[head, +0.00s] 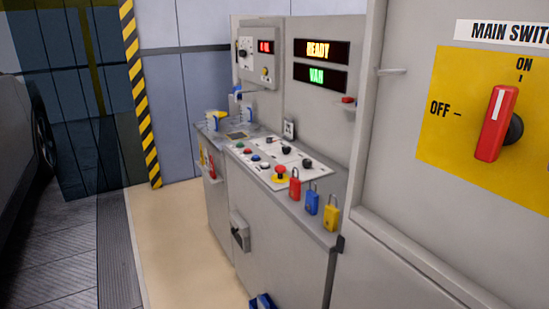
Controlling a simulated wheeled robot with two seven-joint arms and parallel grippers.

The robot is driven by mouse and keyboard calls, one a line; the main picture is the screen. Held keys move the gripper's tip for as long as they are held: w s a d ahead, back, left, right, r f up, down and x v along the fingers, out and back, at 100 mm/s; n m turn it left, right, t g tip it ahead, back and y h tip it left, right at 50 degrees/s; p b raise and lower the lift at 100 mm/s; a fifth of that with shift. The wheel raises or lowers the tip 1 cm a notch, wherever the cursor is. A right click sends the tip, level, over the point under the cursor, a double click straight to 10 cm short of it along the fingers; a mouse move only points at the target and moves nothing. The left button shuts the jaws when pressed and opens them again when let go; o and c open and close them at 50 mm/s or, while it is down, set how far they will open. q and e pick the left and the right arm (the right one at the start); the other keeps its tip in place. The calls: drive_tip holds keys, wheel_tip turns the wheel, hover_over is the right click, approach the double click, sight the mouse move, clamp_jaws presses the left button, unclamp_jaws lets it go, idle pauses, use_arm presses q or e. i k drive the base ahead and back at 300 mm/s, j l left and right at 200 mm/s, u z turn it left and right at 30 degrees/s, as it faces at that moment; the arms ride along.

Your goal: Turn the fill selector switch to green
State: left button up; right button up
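The sloped control panel (262,163) on the grey cabinet bears two black rotary knobs, one (286,149) further back and one (307,163) nearer the right end. Neither of my grippers is in view.
Several buttons, including a red mushroom button (280,172), share the panel. Red (295,188), blue (312,203) and yellow (330,217) padlocks line its front edge. A large red main switch (497,122) stands upright at right. Beige floor (180,245) is clear.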

sight(286, 150)
drive_tip(key=z, duration=0.3)
drive_tip(key=i+j+z, duration=0.2)
drive_tip(key=z, duration=0.3)
drive_tip(key=j+z, duration=0.5)
drive_tip(key=i+j+z, duration=0.2)
drive_tip(key=j, duration=0.8)
drive_tip(key=j+z, duration=0.25)
drive_tip(key=j, duration=1.4)
drive_tip(key=i, duration=0.05)
